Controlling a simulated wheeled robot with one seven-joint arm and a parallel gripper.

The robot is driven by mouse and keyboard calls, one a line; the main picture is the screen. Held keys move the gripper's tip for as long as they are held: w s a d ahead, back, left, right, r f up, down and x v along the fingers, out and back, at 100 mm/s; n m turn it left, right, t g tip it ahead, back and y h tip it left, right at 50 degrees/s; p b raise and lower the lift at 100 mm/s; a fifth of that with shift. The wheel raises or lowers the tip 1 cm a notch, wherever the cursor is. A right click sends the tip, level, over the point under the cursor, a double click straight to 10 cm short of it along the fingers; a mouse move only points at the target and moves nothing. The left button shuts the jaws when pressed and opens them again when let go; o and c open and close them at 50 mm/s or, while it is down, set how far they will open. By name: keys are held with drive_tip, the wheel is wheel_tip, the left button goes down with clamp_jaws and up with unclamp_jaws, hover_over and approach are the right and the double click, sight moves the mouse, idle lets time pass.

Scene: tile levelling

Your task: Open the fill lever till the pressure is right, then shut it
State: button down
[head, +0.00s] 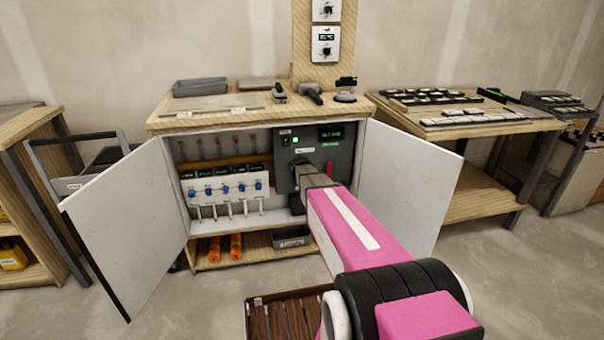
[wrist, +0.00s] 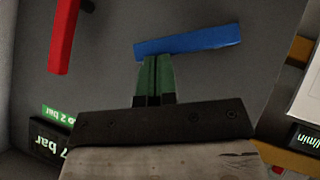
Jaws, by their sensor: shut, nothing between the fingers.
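In the wrist view a blue lever (wrist: 188,44) lies nearly level on a grey panel (wrist: 110,60). A red lever (wrist: 64,35) hangs at upper left; it also shows in the head view (head: 330,163). Neither has a readable name. My gripper (wrist: 153,62) has its green fingers shut and empty, their tips at the blue lever's lower edge; I cannot tell whether they touch. Upside down at lower left are a display (wrist: 47,142) ending in "bar" and a green label (wrist: 58,116) ending in "2 bar"; the full reading is cut off. In the head view my gripper (head: 307,172) hides the blue lever.
The panel sits inside a cabinet with its left door (head: 130,230) and right door (head: 403,185) swung open. Blue-knobbed valves (head: 228,190) stand left of the panel. A grey bin (head: 291,238) is below. A worktop (head: 215,118) with tools lies above.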

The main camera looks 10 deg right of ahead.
drive_tip(key=shift+d+f+m+y, duration=0.5)
drive_tip(key=shift+d+f+y, duration=0.25)
drive_tip(key=shift+y, duration=0.25)
drive_tip(key=shift+f, duration=0.1)
drive_tip(key=shift+d+f, duration=0.35)
drive_tip(key=shift+f, duration=0.25)
drive_tip(key=s+r, duration=0.7)
drive_tip(key=r, duration=0.4)
drive_tip(key=shift+s, duration=0.1)
